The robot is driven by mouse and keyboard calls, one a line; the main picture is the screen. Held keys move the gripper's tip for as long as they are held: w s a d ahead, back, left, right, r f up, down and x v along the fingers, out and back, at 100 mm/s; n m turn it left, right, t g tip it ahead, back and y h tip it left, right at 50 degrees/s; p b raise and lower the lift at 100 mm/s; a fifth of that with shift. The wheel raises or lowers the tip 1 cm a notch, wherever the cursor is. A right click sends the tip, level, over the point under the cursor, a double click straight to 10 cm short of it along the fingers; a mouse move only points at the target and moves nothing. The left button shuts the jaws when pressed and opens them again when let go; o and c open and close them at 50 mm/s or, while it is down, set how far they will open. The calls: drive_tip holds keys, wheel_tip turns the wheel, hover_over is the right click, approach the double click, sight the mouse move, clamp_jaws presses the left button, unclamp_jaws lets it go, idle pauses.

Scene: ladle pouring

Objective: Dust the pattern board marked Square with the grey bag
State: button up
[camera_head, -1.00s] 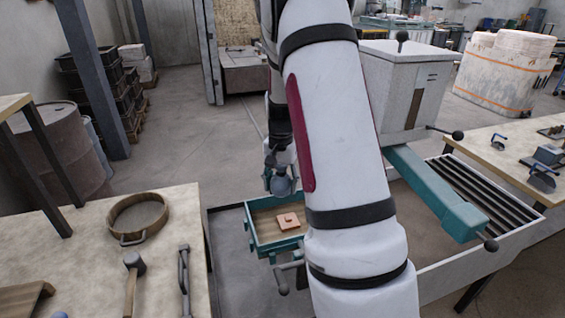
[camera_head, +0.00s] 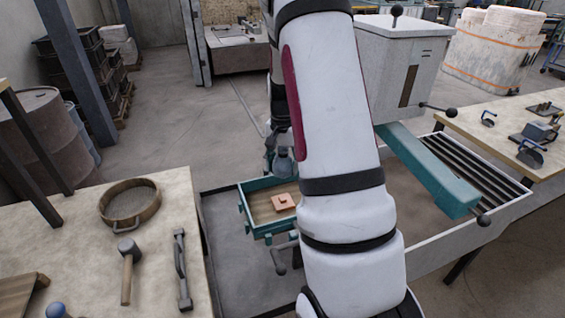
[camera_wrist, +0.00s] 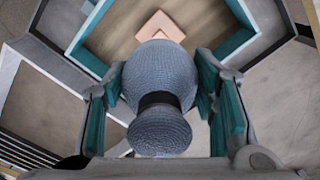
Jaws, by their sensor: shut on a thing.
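My gripper (camera_wrist: 160,125) is shut on the grey bag (camera_wrist: 160,75), a knitted-looking bundle with a dark band round its neck. In the head view the grey bag (camera_head: 284,163) hangs above the back right part of a teal-walled box (camera_head: 246,222). The box has a wooden board inside with a pinkish square pattern piece (camera_head: 285,202) on it. The piece also shows in the wrist view (camera_wrist: 163,25), partly covered by the bag. The bag appears above the board, apart from it. My arm hides the box's right side. No marking word is readable.
The box sits in a low grey frame with a teal beam (camera_head: 430,170) and a white hopper (camera_head: 400,75) at right. A left table holds a round sieve (camera_head: 130,203), a mallet (camera_head: 129,265) and a dark tool (camera_head: 182,270). A right table holds clamps (camera_head: 531,155).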

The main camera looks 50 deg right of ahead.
wheel_tip(320, 180, down, 5)
drive_tip(key=shift+w+r+b, duration=0.1)
drive_tip(key=shift+r+b, duration=0.05)
drive_tip(key=shift+b, duration=0.65)
drive_tip(key=shift+r+p, duration=0.95)
drive_tip(key=shift+r, duration=1.6)
drive_tip(key=shift+r, duration=0.15)
